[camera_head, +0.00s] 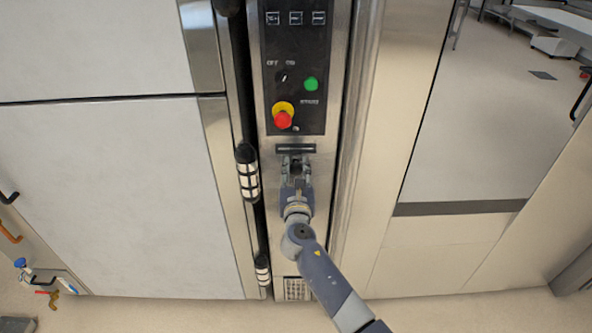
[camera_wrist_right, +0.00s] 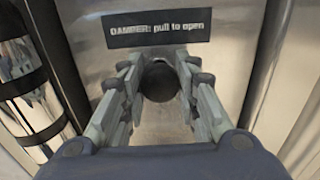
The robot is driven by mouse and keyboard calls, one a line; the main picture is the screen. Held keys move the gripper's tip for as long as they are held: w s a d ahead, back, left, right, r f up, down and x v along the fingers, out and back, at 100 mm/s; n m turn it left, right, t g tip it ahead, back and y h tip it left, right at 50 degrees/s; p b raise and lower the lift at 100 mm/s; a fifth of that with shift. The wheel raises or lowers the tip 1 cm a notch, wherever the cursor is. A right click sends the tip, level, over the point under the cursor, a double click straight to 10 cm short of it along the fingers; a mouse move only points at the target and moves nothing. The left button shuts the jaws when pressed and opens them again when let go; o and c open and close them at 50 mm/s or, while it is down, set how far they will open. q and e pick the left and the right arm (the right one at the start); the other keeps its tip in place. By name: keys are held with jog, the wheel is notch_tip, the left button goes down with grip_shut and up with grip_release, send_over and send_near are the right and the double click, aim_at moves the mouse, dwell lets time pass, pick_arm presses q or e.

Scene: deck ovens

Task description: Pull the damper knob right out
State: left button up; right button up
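The damper knob (camera_wrist_right: 158,82) is a dark round knob on the steel panel, just below a black label (camera_wrist_right: 157,29) reading "DAMPER: pull to open". The label also shows in the head view (camera_head: 295,149). My right gripper (camera_wrist_right: 158,76) reaches straight in at the panel, with one finger on each side of the knob. In the head view my right gripper (camera_head: 295,163) is under the label and largely hides the knob. My left gripper is in neither view.
Above the label is a black control panel (camera_head: 297,60) with a green button (camera_head: 311,84) and a red emergency button (camera_head: 283,119). A vertical black bar with a ribbed metallic handle (camera_head: 247,172) stands close left of the gripper. Open floor (camera_head: 490,110) shows at the right.

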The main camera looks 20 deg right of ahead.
aim_at(296, 173)
jog(key=p+v, duration=0.2)
jog(key=v, duration=0.3)
grip_shut()
jog(key=shift+s+a, duration=0.1)
jog(key=shift+s, duration=0.1)
jog(key=shift+f, duration=0.2)
jog(key=o, duration=1.1)
grip_release()
jog(key=shift+r, duration=0.1)
jog(key=shift+o, duration=0.2)
jog(key=shift+s+r, duration=0.1)
jog(key=v, duration=1.2)
